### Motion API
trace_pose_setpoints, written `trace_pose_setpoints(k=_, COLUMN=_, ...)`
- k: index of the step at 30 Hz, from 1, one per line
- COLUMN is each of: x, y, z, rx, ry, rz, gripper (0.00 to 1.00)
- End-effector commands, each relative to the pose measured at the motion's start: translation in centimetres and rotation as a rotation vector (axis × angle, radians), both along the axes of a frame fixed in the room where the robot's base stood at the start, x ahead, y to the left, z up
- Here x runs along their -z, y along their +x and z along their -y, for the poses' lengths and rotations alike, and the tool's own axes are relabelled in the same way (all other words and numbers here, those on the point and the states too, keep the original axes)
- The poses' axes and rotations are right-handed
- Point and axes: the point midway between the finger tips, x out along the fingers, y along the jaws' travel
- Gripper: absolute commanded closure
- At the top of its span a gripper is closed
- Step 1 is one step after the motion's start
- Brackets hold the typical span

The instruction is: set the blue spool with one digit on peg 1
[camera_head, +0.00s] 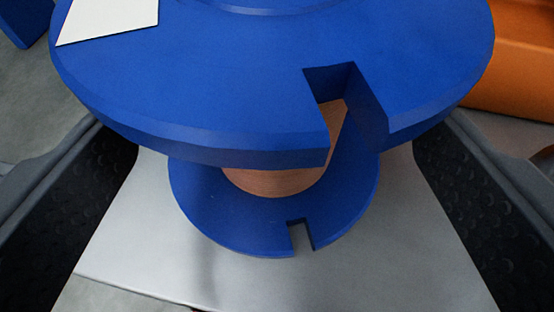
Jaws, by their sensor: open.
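A large blue spool (230,85) fills the upper middle of the head camera view, seen from above and close up. Its wide upper flange and smaller-looking lower flange each have a square notch at the near edge. A copper-brown winding shows between the flanges. Part of a white label lies on the upper flange at the top left; no digit is visible on it. My gripper (278,215) is open, with one dark padded finger on each side of the spool. The spool stands upright between the fingers. Peg 1 is not in view.
A grey metal plate (390,250) lies under the spool. An orange object (515,65) stands at the right, partly behind the flange. Another blue piece (25,18) shows at the top left corner. Grey floor shows at the left.

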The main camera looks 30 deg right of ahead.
Motion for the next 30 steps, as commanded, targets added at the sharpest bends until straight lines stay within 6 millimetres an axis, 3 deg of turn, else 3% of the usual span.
trace_pose_setpoints(k=6, x=-1.9, y=-4.1, z=-2.0, rx=-0.006, ry=-0.002, rz=-0.003, gripper=0.14)
trace_pose_setpoints(k=13, x=-2.9, y=-7.1, z=-3.4, rx=-0.004, ry=0.000, rz=-0.004, gripper=0.14)
trace_pose_setpoints(k=19, x=-3.3, y=-8.1, z=-3.9, rx=-0.003, ry=-0.001, rz=-0.001, gripper=0.14)
trace_pose_setpoints(k=30, x=-3.3, y=-8.2, z=-3.9, rx=-0.001, ry=0.001, rz=-0.001, gripper=0.14)
